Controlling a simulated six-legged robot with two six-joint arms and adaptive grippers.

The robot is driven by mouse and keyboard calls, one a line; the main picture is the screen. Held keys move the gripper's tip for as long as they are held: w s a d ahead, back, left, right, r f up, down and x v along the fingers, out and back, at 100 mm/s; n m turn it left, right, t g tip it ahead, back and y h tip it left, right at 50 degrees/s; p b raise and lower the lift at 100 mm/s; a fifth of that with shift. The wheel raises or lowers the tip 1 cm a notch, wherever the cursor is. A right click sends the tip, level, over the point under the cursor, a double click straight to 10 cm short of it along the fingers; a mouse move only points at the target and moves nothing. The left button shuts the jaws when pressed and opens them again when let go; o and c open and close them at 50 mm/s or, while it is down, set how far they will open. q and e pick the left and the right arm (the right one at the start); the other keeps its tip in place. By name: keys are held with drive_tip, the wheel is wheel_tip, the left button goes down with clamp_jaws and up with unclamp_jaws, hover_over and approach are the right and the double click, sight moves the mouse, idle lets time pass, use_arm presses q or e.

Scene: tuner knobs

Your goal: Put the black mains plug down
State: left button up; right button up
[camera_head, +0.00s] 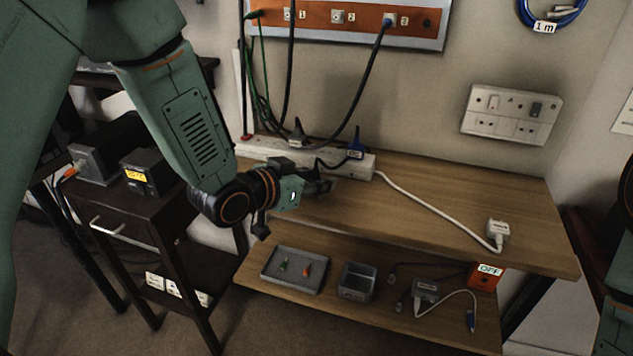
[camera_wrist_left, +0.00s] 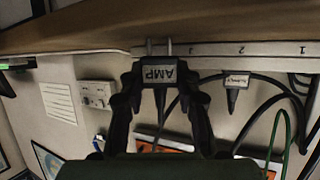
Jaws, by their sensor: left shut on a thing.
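My left gripper (camera_head: 318,187) is in front of the white power strip (camera_head: 257,151) at the back of the wooden desk. In the left wrist view, which is upside down, the gripper (camera_wrist_left: 160,85) is shut on the black mains plug (camera_wrist_left: 160,73), marked AMP. Its fingers press on both sides of the plug. The pins stick out bare beyond the body, close to the numbered strip (camera_wrist_left: 235,48). In the head view I cannot tell the plug from the dark fingers. My right gripper is not in view.
The desk's middle is mostly clear. A grey tray (camera_head: 292,283) sits on the lower shelf.

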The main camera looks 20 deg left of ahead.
use_arm(q)
drive_tip(key=shift+a+r, duration=0.1)
drive_tip(key=shift+a, duration=0.05)
drive_tip(key=shift+s, duration=0.2)
drive_tip(key=o, duration=1.1)
drive_tip(key=shift+w+f, duration=0.15)
drive_tip(key=shift+f, duration=0.05)
drive_tip(key=shift+r, duration=0.1)
